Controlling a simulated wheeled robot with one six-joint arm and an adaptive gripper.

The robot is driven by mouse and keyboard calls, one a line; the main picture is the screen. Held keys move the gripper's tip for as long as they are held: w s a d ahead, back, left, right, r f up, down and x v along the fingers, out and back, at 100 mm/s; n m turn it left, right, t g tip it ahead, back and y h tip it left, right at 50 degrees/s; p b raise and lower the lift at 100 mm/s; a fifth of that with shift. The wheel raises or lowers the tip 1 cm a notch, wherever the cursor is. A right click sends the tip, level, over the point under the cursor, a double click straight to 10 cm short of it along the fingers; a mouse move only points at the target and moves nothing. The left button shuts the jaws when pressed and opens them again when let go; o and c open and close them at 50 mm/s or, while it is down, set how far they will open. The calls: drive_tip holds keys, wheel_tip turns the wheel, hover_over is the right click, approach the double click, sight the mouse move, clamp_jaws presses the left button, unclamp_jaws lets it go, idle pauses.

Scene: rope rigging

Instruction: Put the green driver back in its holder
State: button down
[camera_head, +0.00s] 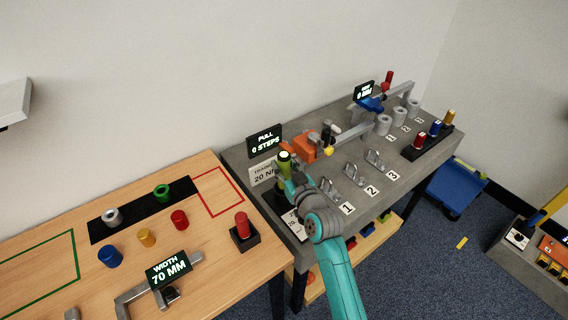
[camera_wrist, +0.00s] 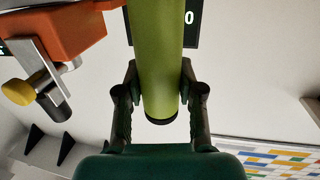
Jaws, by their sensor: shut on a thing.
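The green driver (camera_head: 284,157) stands roughly upright above the left end of the grey bench. In the wrist view its green body (camera_wrist: 158,60) lies between the two fingers of my gripper (camera_wrist: 160,100), which is shut on it. A dark rim shows at the driver's near end. In the head view my gripper (camera_head: 288,180) is small and partly hidden by my arm. Dark shapes below it at the bench's left end may be the holder, but I cannot tell.
An orange device (camera_head: 306,148) with a grey bar stands right of the driver and shows close by in the wrist view (camera_wrist: 70,38). Displays and a torque sign stand behind. Numbered metal clips (camera_head: 353,174) line the front. The wooden table (camera_head: 210,265) adjoins at left.

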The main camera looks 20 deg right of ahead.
drive_tip(key=shift+f, duration=0.75)
drive_tip(key=c, duration=0.7)
unclamp_jaws()
drive_tip(key=shift+o, duration=0.2)
drive_tip(key=shift+f, duration=0.15)
drive_tip(key=s+d, duration=0.1)
drive_tip(key=s, duration=1.1)
drive_tip(key=shift+d+r, duration=0.2)
drive_tip(key=shift+r, duration=0.2)
